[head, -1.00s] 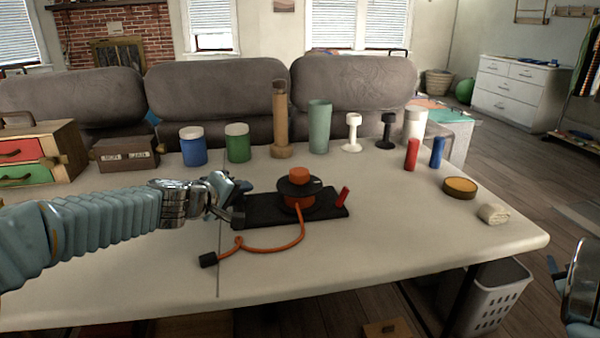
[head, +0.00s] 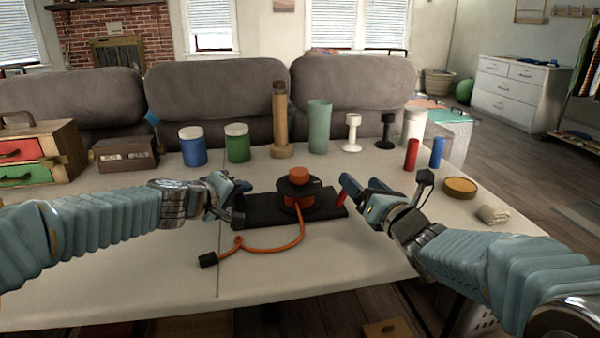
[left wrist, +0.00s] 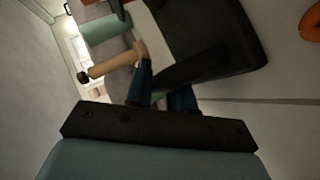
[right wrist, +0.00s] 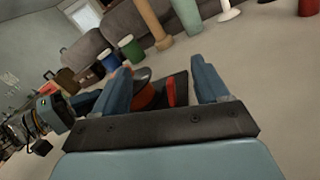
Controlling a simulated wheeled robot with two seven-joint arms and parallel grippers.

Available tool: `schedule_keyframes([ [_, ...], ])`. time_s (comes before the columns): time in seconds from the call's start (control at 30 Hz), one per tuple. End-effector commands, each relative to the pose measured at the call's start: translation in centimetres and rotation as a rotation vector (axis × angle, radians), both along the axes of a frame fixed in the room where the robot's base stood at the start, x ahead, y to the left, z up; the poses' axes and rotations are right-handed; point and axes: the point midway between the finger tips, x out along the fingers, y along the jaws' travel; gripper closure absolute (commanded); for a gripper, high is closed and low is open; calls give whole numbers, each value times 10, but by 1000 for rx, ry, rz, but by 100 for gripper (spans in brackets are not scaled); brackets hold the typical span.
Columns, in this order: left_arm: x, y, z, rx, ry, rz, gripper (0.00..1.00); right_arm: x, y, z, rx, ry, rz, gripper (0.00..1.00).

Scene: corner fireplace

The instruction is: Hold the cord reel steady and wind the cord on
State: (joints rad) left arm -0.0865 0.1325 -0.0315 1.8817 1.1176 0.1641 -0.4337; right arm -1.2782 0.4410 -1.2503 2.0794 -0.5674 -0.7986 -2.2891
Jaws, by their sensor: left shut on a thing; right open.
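The cord reel (head: 297,193) has black discs, an orange core and an orange knob on top. It stands on a black base plate (head: 265,209) on the table. A red upright crank handle (head: 342,197) is at the plate's right end. The orange cord (head: 268,250) curls out in front to a black plug (head: 208,260). My left gripper (head: 238,204) is shut on the left end of the base plate; the plate's dark edge shows in the left wrist view (left wrist: 225,40). My right gripper (head: 357,195) is open beside the red handle, which shows between its fingers in the right wrist view (right wrist: 171,88).
Blue and green jars (head: 237,143), a wooden bottle (head: 280,120) and a green cup (head: 319,127) stand behind the reel. Red and blue cylinders (head: 411,154), a round tin (head: 460,187) and a rolled cloth (head: 492,214) are at right.

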Motion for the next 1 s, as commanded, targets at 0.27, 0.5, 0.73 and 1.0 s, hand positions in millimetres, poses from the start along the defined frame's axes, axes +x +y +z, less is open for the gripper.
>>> schedule_keyframes([
  [0.27, 0, -1, -1, 0, 1, -2, 100, -39, 70, -4, -305, -123, 122, 26],
  [0.5, 0, -1, 0, 0, 1, -2, 100, -12, 90, -6, -327, -133, 125, 26],
  [0.73, 0, 0, 0, 0, 1, -1, 100, 30, 118, -6, -324, -132, 125, 26],
  [1.0, 0, 0, 0, 0, 1, -1, 100, 56, 136, -5, -320, -132, 126, 26],
])
